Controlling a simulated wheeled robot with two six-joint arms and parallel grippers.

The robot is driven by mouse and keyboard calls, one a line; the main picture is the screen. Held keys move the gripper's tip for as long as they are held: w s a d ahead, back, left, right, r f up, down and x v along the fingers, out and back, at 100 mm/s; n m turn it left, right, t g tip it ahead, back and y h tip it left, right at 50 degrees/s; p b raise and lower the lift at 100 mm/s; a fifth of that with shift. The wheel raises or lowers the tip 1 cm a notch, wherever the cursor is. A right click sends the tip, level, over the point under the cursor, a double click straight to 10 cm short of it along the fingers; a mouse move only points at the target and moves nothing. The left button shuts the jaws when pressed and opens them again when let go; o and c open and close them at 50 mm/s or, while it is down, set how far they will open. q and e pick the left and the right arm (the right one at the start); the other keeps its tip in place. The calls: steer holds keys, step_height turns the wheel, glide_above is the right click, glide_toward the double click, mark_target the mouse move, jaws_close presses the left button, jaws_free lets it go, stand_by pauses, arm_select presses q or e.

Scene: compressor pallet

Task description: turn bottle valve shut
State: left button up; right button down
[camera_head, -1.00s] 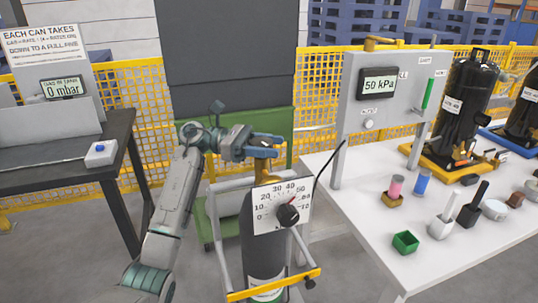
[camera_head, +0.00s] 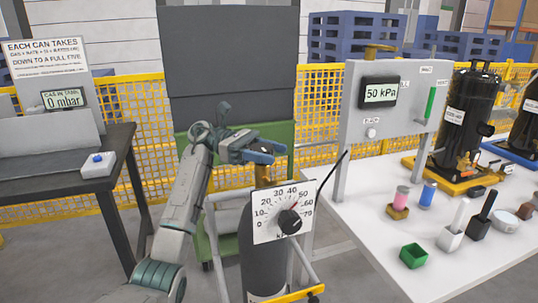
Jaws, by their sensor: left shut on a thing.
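A dark gas bottle (camera_head: 262,262) stands upright in a grey wheeled frame. A white dial plate (camera_head: 264,224) marked in kPa, with a black knob (camera_head: 290,222) and a red pointer, is in front of its top. My left gripper (camera_head: 266,152), with blue fingers, reaches in from the left above and behind the plate. It is shut on the bottle valve, which its fingers and the plate mostly hide; a brass-coloured part shows near the fingertips. My right gripper is not in view.
A grey panel (camera_head: 350,120) reading 50 kPa stands on the white table (camera_head: 385,236) at right, with small coloured parts and black compressors. A dark bench (camera_head: 60,190) is at left. A thin black hose curves beside the dial plate. Yellow fencing runs behind.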

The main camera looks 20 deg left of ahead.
arm_select(q)
steer(key=o, duration=1)
steer(key=shift+a, duration=0.1)
steer(key=b+v, duration=0.1)
steer(key=v, duration=0.9)
steer(key=shift+a+b, duration=0.3)
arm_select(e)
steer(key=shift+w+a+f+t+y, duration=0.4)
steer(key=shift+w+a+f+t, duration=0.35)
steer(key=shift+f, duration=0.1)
